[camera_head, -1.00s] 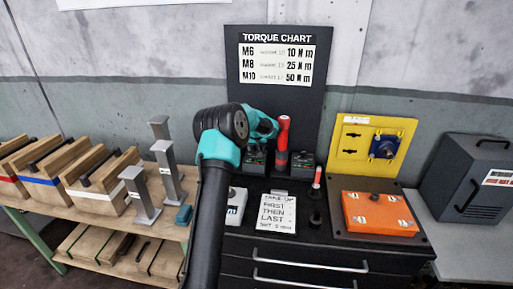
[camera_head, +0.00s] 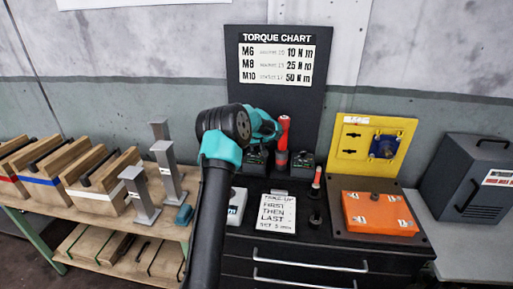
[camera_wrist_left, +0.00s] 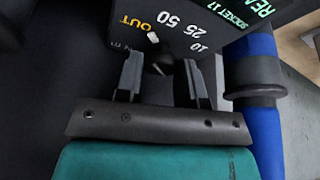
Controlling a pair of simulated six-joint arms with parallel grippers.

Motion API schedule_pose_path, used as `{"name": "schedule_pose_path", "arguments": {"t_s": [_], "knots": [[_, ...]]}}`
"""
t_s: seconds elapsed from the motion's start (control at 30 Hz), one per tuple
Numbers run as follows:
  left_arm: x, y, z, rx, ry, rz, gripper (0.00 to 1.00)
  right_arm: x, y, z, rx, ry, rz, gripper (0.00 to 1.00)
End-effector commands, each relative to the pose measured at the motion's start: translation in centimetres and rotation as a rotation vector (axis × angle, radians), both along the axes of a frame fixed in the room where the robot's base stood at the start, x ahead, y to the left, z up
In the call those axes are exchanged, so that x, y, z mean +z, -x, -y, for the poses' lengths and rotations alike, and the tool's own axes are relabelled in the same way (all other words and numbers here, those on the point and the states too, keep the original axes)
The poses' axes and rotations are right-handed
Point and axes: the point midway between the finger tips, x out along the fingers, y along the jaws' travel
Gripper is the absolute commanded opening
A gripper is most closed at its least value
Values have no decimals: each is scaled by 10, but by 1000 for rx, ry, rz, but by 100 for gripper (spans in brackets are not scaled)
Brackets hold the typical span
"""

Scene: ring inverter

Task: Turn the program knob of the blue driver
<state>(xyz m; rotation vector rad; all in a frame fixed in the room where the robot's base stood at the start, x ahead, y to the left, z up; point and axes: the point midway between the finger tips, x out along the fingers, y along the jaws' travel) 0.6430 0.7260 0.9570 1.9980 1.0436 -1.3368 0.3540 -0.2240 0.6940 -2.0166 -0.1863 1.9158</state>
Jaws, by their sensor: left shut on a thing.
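The program knob (camera_wrist_left: 160,66) is a small dark piece low on a black panel (camera_wrist_left: 225,22) in the left wrist view. Numbers 10, 25 and 50 are printed around it, with an orange OUT and a small white mark. My left gripper (camera_wrist_left: 163,85) has one finger on each side of the knob and is shut on it. A blue body (camera_wrist_left: 259,95) with a dark ring, likely the blue driver, stands right of the gripper. In the head view, my left arm hides the fingertips, knob and blue driver. My right gripper is not in view.
A red driver (camera_head: 283,135) stands in a black dock just right of my left gripper. A torque chart (camera_head: 277,65) rises behind. A white sign (camera_head: 277,212), an orange box (camera_head: 379,213) and a yellow panel (camera_head: 350,145) are to the right. Grey stands (camera_head: 140,195) are left.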

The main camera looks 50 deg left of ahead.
Motion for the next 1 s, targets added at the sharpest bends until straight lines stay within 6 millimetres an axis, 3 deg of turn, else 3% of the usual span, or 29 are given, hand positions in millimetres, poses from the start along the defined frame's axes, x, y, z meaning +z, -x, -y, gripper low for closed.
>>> {"name": "schedule_pose_path", "arguments": {"t_s": [0.3,0.7,0.73,1.0], "knots": [[0,-1,1,195,0,-1,12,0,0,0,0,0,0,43],[0,-1,1,233,-1,0,12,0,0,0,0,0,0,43],[0,-1,1,233,-1,0,36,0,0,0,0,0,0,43],[0,-1,1,232,-1,0,61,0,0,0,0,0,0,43]]}}
